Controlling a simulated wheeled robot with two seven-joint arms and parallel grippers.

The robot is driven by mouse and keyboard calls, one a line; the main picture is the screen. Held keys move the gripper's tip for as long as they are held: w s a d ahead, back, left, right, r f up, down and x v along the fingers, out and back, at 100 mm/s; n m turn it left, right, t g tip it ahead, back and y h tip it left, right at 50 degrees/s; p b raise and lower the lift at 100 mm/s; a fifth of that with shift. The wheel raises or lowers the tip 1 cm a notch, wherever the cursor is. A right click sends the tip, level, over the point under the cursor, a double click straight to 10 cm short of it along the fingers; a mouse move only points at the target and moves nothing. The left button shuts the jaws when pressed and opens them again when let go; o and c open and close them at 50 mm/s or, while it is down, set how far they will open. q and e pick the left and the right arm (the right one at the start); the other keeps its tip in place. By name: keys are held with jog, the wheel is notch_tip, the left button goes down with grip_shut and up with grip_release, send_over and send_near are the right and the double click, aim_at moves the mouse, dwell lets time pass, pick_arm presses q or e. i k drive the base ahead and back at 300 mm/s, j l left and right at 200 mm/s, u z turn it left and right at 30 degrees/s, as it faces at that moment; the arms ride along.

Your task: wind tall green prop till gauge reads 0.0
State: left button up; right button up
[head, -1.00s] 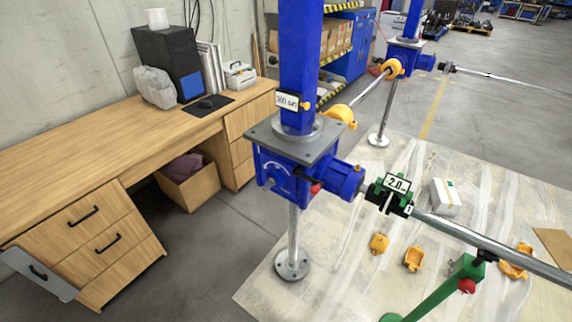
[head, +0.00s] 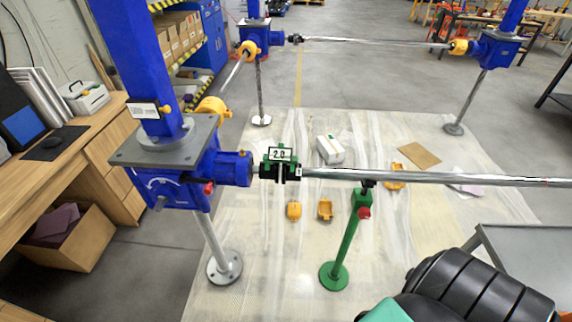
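A green prop (head: 347,240) stands upright, leaning slightly in the picture, on a round green foot on the covered floor. It has a red knob (head: 364,213) near its top and a black head just under the long silver shaft (head: 430,177); I cannot tell if they touch. The gauge (head: 280,155) sits in a green and black clamp at the shaft's left end, beside the blue screw jack (head: 185,170), and reads 2.0. Neither gripper shows. Part of a black ribbed arm, which seems mine, fills the lower right.
A grey table (head: 530,250) stands at the right. Orange parts (head: 325,208), a white box (head: 330,149) and a brown sheet (head: 419,156) lie on the floor covering. A wooden desk (head: 95,125) and an open cardboard box (head: 75,240) are at the left.

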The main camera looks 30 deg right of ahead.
aim_at(363, 213)
jog(key=z, duration=1.8)
jog(key=i+l+u, duration=0.55)
jog(key=l, duration=0.15)
jog(key=k, duration=0.1)
